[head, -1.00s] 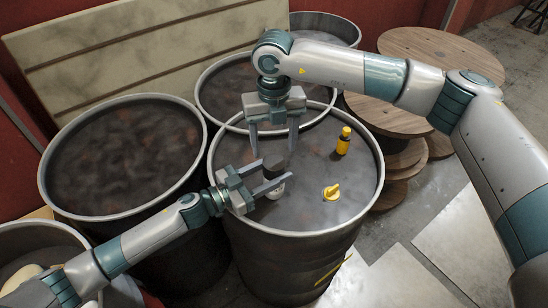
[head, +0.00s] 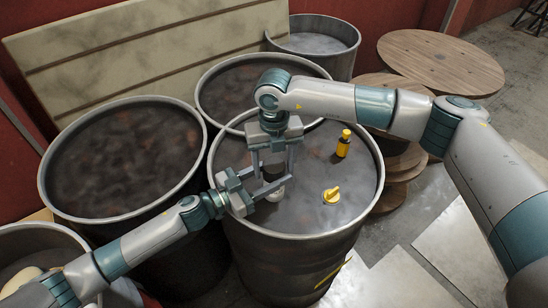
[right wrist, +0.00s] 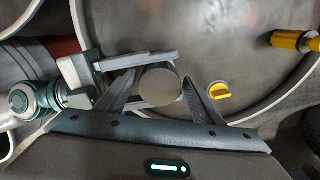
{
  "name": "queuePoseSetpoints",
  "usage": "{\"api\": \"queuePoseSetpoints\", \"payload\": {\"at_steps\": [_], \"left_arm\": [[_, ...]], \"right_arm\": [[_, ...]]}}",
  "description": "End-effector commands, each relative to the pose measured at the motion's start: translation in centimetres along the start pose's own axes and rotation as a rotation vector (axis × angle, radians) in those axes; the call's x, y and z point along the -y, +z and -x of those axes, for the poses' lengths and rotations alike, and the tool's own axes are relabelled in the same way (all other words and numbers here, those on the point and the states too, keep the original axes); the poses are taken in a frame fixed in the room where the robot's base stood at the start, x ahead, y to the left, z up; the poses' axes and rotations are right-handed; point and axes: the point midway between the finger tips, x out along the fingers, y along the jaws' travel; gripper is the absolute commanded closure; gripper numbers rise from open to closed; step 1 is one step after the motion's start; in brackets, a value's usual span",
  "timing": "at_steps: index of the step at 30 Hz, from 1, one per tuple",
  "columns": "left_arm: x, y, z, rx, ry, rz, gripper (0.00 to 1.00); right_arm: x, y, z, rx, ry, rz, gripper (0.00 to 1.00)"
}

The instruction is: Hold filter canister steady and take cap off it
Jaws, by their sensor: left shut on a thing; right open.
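The filter canister (head: 274,192) stands upright on the drum top, a pale body mostly hidden by my left gripper's fingers. Its dark cap (head: 272,172) is on top; in the right wrist view the cap (right wrist: 159,87) shows as a round grey-brown disc. My left gripper (head: 268,184) is shut on the canister from the left. My right gripper (head: 274,168) points down from above, open, with its fingers on either side of the cap. In the right wrist view the cap lies between the right fingertips, and I cannot tell whether they touch it.
A yellow bottle (head: 343,143) with a dark band and a yellow knob-like piece (head: 331,195) stand on the same drum top (head: 310,222), right of the canister. Other drums (head: 122,158) stand left and behind. Wooden spools (head: 440,60) stand at the back right.

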Motion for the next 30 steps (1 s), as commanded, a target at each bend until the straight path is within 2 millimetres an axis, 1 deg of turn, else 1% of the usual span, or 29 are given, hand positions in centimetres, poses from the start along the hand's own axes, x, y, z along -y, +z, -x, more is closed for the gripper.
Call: {"api": "queuePoseSetpoints", "payload": {"at_steps": [3,11,12,14,15,16,20,23,26,30], "left_arm": [[0.03,0.0,0.0,0.0,0.0,0.0,1.0],[0.03,0.0,0.0,0.0,0.0,0.0,1.0],[0.03,0.0,0.0,0.0,0.0,0.0,1.0],[0.03,0.0,0.0,0.0,0.0,0.0,1.0],[0.03,0.0,0.0,0.0,0.0,0.0,1.0],[0.03,0.0,0.0,0.0,-0.001,0.0,1.0],[0.03,0.0,0.0,0.0,-0.001,0.0,1.0],[0.03,0.0,0.01,0.0,-0.001,0.0,1.0],[0.03,0.0,0.01,0.0,-0.001,0.0,1.0],[0.03,0.0,0.01,0.0,0.0,0.0,1.0]], "right_arm": [[-0.01,0.0,-0.39,0.0,0.0,0.001,0.39],[-0.01,-0.01,-0.44,0.0,0.0,0.001,0.39],[-0.01,-0.01,-0.44,0.0,0.0,0.001,0.49],[-0.01,-0.01,-0.44,0.0,0.0,0.001,0.63],[-0.01,-0.01,-0.44,0.0,0.0,0.001,0.72],[0.0,-0.01,-0.44,0.0,0.0,0.001,0.8],[0.01,-0.01,-0.43,0.0,-0.001,0.007,0.81],[0.01,0.0,-0.41,0.0,-0.001,0.047,0.81],[0.03,0.0,-0.4,0.0,-0.002,0.14,0.81],[0.05,-0.01,-0.42,0.0,-0.002,0.331,0.81]]}}
